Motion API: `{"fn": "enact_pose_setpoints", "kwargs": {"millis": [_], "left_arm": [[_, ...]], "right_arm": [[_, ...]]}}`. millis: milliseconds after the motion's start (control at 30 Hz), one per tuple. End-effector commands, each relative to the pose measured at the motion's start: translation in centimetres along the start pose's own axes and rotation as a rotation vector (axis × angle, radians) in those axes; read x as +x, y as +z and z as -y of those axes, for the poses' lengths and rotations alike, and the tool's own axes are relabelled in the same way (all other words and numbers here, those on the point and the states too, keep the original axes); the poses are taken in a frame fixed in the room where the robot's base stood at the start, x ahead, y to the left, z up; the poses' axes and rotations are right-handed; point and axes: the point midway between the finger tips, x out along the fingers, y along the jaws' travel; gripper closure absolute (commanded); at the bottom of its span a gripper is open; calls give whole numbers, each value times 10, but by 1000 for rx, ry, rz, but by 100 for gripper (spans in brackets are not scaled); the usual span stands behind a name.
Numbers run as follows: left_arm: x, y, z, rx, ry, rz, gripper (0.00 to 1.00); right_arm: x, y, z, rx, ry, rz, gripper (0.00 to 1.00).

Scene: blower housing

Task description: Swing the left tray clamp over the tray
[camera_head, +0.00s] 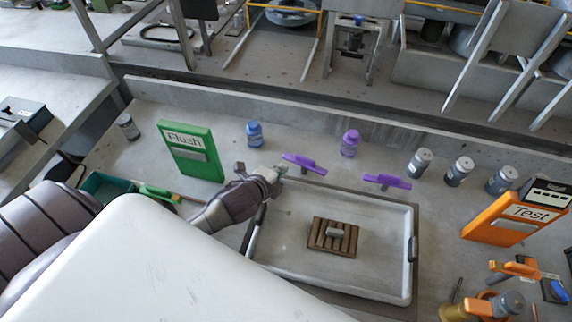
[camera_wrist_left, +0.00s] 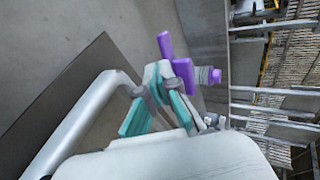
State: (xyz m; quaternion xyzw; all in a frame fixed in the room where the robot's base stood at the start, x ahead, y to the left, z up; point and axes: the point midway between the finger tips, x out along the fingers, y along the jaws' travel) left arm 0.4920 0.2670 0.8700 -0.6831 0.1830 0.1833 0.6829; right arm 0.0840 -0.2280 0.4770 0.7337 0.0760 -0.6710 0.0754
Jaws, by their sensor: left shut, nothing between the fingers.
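The left tray clamp (camera_head: 303,163) is a purple bar on a short post behind the tray's back edge. It also shows in the left wrist view (camera_wrist_left: 178,70), just beyond my fingertips. The right tray clamp (camera_head: 386,181) is a similar purple bar farther right. The white-rimmed tray (camera_head: 412,215) lies in front of both, and neither bar lies over its inside. My left gripper (camera_head: 281,170) is shut and empty at the tray's back left corner, close to the left clamp's left end; I cannot tell whether they touch. My right gripper is not in view.
A slatted brown block (camera_head: 322,240) sits in the tray. A green Flush box (camera_head: 190,150), a blue bottle (camera_head: 254,134) and a purple bottle (camera_head: 350,143) stand behind. Several grey bottles and an orange Test box (camera_head: 500,230) stand right. A low wall (camera_head: 300,115) bounds the back.

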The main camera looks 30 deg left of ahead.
Motion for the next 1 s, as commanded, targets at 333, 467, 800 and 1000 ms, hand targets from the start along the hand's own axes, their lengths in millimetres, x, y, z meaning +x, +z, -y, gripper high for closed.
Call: {"fn": "enact_pose_setpoints", "kwargs": {"millis": [333,467,800,1000], "left_arm": [[35,-1,0,-1,1,-1,100],[36,-1,0,-1,0,-2,100],[35,1,0,5,0,-9,100],[35,3,0,12,1,-20,100]], "right_arm": [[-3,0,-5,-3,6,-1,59],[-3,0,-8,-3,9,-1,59],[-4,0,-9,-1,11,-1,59],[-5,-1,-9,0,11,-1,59]]}}
